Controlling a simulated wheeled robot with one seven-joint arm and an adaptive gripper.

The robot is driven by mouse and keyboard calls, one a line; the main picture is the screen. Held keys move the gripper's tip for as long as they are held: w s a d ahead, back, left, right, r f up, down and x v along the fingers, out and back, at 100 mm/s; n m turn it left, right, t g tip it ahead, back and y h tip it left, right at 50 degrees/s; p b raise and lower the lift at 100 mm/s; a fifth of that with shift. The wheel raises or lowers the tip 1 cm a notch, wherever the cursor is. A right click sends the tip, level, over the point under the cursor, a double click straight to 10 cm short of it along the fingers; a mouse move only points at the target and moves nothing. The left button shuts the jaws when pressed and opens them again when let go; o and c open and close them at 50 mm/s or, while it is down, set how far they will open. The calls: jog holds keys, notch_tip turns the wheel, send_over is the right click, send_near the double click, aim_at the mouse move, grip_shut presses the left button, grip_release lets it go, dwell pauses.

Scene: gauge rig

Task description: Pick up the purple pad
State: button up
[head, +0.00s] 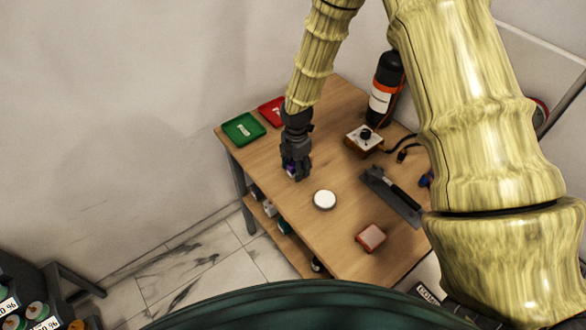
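My gripper (295,174) points down at the left front part of the wooden table (338,253). A small patch of purple, which looks like the purple pad (291,170), shows between or just behind its fingers. Most of the pad is hidden by the fingers. I cannot tell whether the fingers are closed on it, or whether it rests on the table or is held just above.
A green tray (243,129) and a red tray (272,111) lie at the far left. A white round disc (325,199) and a reddish block (371,238) sit nearer.

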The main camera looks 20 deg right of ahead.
grip_shut()
jog(key=shift+r+b, duration=0.6)
jog(key=shift+r, duration=0.25)
jog(key=shift+r+b, duration=0.5)
jog(key=shift+r, duration=0.35)
jog(key=s+a+r+b, duration=0.1)
jog(key=s+a+b, duration=0.3)
jog(key=s+a, duration=0.4)
jog(key=s, duration=0.5)
jog(key=shift+s+a+r+b, duration=0.15)
jog(key=shift+s+r+b, duration=0.15)
jog(key=shift+s+b, duration=0.1)
jog(key=shift+c, duration=1.9)
grip_release()
jog(key=c, duration=0.4)
